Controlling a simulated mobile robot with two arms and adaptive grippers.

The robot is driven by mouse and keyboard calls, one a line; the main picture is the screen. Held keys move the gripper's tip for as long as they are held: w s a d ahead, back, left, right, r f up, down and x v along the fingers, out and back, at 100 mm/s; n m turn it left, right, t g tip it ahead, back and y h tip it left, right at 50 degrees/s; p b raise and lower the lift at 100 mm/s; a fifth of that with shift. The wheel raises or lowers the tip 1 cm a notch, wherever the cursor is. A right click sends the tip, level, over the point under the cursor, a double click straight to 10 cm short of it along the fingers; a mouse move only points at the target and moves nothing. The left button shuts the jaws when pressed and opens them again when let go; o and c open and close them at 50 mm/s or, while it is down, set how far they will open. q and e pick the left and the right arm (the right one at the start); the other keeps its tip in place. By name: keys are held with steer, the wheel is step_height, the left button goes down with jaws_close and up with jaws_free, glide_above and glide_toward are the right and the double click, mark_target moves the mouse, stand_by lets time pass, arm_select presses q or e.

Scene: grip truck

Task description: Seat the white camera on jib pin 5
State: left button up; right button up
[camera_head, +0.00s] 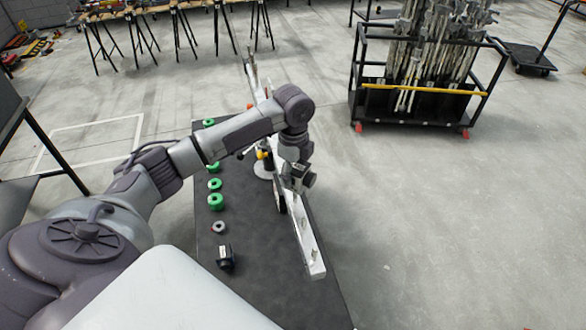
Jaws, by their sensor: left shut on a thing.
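The white jib beam (309,250) runs lengthwise along the dark table, with small upright pins on its near part. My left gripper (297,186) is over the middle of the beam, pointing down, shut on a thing. The held thing is mostly hidden by the gripper and wrist, so I cannot tell its colour or whether it touches a pin. No white camera can be made out clearly. The pin numbers cannot be read. My right gripper is out of view.
Several green rings (215,202) line the table's left side. A small grey ring (218,227) and a black device with a pale top (225,258) lie nearer. A yellow-and-black item (263,154) stands behind my arm. A black cart of stands (420,102) is beyond the table.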

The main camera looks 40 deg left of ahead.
mark_target(293, 190)
arm_select(q)
steer(key=shift+f, duration=0.3)
steer(key=shift+s+f, duration=0.1)
steer(key=shift+f, duration=1.85)
steer(key=shift+f+b, duration=0.5)
steer(key=shift+f, duration=0.6)
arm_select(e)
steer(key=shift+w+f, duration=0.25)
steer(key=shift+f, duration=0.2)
arm_select(q)
steer(key=shift+f, duration=0.1)
